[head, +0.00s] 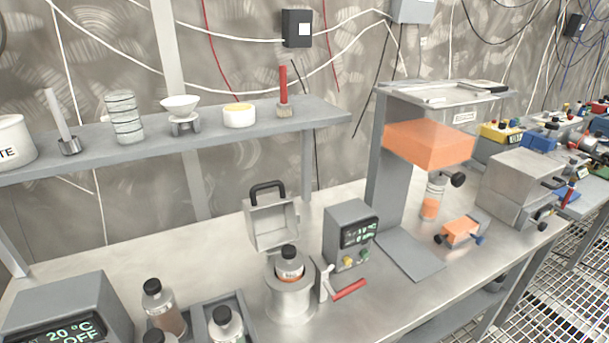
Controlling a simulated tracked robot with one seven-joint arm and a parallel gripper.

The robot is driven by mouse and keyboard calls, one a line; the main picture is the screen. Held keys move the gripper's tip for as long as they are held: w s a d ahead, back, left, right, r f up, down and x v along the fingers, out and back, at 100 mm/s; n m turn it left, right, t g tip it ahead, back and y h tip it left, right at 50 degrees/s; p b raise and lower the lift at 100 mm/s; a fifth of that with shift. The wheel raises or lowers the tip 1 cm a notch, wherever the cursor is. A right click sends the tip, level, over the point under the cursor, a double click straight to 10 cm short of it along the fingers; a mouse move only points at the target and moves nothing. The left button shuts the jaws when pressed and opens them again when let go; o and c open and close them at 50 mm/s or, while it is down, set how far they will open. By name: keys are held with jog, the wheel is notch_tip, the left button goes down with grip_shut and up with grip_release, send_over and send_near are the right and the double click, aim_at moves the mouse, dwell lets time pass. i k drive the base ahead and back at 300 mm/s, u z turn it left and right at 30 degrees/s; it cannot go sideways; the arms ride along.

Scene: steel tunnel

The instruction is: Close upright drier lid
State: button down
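The upright drier looks to be the round steel pot (290,302) at the bottom middle of the bench. A bottle (289,267) with a black cap and orange-marked label sits in it, its top above the rim. A grey box-shaped lid (273,226) with a black handle (267,188) stands raised and open behind the pot, its hollow side facing me. A grey control box (350,232) with a green display stands to the right of the pot. A red-handled lever (348,290) sticks out from the pot's right side. My gripper is not in view.
A rack of black-capped bottles (225,326) and a grey display unit (66,312) stand to the left. A shelf (160,140) with small ware runs above. An orange-hooded stand (428,146) is to the right. Bench between the lid and left units is clear.

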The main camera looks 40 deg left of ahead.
aim_at(272, 219)
jog(key=z, duration=0.6)
jog(key=k, duration=1.95)
jog(key=u, duration=1.9)
jog(key=i, duration=1)
